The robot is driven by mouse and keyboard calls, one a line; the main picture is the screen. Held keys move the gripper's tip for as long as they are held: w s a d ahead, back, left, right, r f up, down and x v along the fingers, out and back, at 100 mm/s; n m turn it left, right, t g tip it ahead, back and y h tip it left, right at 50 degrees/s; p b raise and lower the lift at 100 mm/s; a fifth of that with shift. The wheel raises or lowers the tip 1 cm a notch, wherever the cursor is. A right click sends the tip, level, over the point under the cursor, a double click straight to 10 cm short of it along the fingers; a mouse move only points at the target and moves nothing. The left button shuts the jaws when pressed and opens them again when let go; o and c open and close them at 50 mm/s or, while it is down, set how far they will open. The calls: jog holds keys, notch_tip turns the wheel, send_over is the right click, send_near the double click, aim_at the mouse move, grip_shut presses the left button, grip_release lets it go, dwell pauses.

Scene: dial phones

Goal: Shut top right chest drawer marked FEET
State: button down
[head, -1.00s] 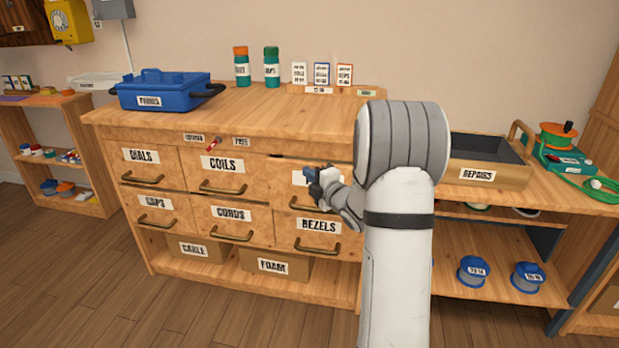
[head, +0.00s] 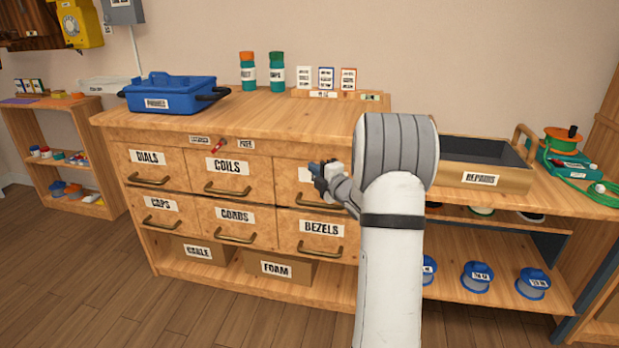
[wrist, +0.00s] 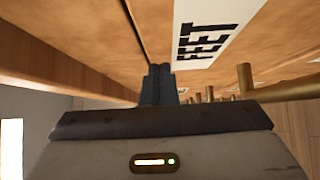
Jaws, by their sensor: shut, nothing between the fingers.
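The FEET drawer (head: 287,185) is the top right drawer of the wooden chest, right of COILS. My gripper and arm hide much of its front and label in the head view. Its front looks about flush with the COILS drawer there. The FEET label (wrist: 208,35) shows sideways in the wrist view, with a thin dark seam beside the drawer front. My gripper (head: 319,173) is shut and empty at the drawer front, by the label; its fingertips (wrist: 159,80) also show in the wrist view. I cannot tell whether they touch the wood.
The COILS drawer (head: 231,175) and the BEZELS drawer (head: 295,234) are shut. A blue toolbox (head: 175,96) stands on the chest top. A REPAIRS tray (head: 487,165) is on the right bench. The floor at left front is clear.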

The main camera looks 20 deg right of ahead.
jog(key=shift+w+d+r, duration=0.15)
jog(key=shift+r, duration=0.05)
jog(key=s+a, duration=0.2)
jog(key=s, duration=1.1)
jog(key=s+a+r+m+g+h+p, duration=0.3)
jog(key=r+m+p, duration=0.2)
jog(key=r+p, duration=0.45)
jog(key=s+a+r+m+g+h+p, duration=0.2)
jog(key=a+r+m+g+p, duration=0.3)
jog(key=r+p, duration=0.45)
jog(key=s+a+r+m+g+p, duration=0.2)
jog(key=s+a+r+m+p, duration=0.1)
jog(key=s, duration=0.4)
jog(key=s+a+r+m+g+y+p, duration=0.1)
jog(key=s+a+r+m+g+p, duration=0.1)
jog(key=s+a+r+p, duration=0.4)
jog(key=s+a+r+m+g+y+p, duration=0.1)
jog(key=s+a+r+m+g+p, duration=0.2)
jog(key=s+p, duration=0.4)
jog(key=shift+s+a+r+m, duration=0.7)
jog(key=shift+s+r, duration=0.25)
jog(key=shift+s, duration=0.1)
